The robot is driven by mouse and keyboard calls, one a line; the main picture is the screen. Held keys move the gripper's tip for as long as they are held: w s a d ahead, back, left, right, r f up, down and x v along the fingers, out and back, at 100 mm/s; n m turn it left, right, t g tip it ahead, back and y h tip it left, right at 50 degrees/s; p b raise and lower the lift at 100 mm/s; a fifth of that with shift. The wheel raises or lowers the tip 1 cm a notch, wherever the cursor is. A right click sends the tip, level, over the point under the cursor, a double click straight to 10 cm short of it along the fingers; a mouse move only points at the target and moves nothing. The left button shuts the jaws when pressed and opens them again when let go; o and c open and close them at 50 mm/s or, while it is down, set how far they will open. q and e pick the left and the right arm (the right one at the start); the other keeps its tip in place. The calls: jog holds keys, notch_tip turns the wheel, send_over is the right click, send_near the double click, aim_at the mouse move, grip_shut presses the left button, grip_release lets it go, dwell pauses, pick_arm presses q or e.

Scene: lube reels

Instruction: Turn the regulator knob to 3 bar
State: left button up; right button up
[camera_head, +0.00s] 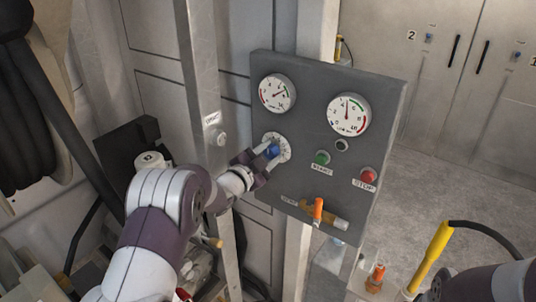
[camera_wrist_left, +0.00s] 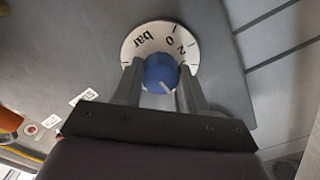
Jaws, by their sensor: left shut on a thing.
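The blue regulator knob (camera_head: 272,151) sits on a white round dial (camera_head: 284,147) at the left of a grey panel (camera_head: 310,130). My left gripper (camera_head: 268,155) is shut on the knob, one finger on each side. In the left wrist view the knob (camera_wrist_left: 160,73) lies between the fingertips (camera_wrist_left: 161,80). A white mark shows on the knob's near edge. The dial (camera_wrist_left: 140,37) reads "bar", 0 and 2 upside down; the lower part is hidden by knob and fingers. Two gauges, left (camera_head: 277,93) and right (camera_head: 347,115), are above. My right gripper is not in view.
A green button (camera_head: 322,157), a red STOP button (camera_head: 368,176) and an orange-handled valve (camera_head: 318,210) are on the panel right of my left gripper. A metal post (camera_head: 205,100) stands left of the panel. A yellow-handled tool (camera_head: 432,258) is at lower right.

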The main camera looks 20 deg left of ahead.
pick_arm(q)
jog(key=n, duration=0.4)
jog(key=shift+r+n+p, duration=0.1)
jog(key=shift+n+p, duration=0.2)
jog(key=shift+p, duration=0.1)
jog(key=n+p, duration=0.1)
jog(key=n, duration=0.4)
jog(key=shift+a+n, duration=0.1)
jog(key=shift+n, duration=0.2)
jog(key=o, duration=1.1)
jog(key=shift+c, duration=0.2)
jog(key=b+v, duration=0.1)
jog(key=v, duration=1.1)
jog(key=shift+s, duration=0.35)
jog(key=shift+a, duration=0.1)
